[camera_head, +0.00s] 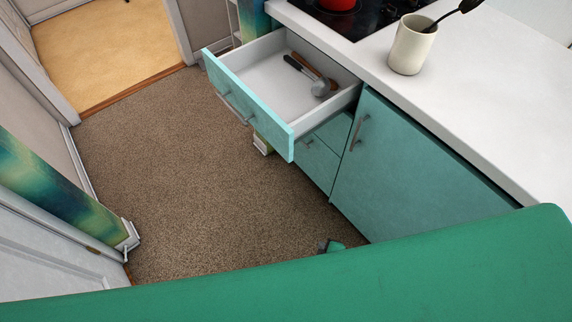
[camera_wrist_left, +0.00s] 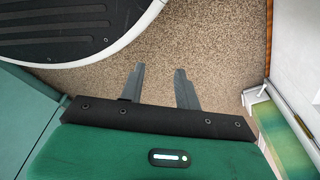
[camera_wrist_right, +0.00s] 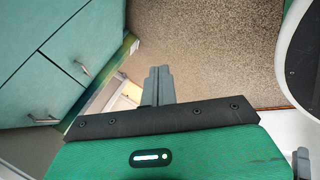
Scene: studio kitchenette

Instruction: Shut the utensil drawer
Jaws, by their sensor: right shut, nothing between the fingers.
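The utensil drawer (camera_head: 262,113) is pulled far out of the teal counter unit in the head view. Its teal front with a grey bar handle (camera_head: 235,108) faces left over the carpet. A few utensils (camera_head: 313,77) lie inside on its white bottom, with dark and brown handles. My right gripper (camera_head: 327,245) shows only in small part, low in front of the cabinets and apart from the drawer. In the right wrist view its fingers (camera_wrist_right: 160,71) are together and empty. My left gripper (camera_wrist_left: 159,70) is open and empty above the carpet in the left wrist view.
The white countertop (camera_head: 470,75) holds a cream utensil crock (camera_head: 411,45) and a black cooktop (camera_head: 358,18) with a red pot. Below are a closed cabinet door (camera_head: 410,170) and closed lower drawers (camera_head: 318,160). The carpet (camera_head: 200,180) left of the drawer is clear.

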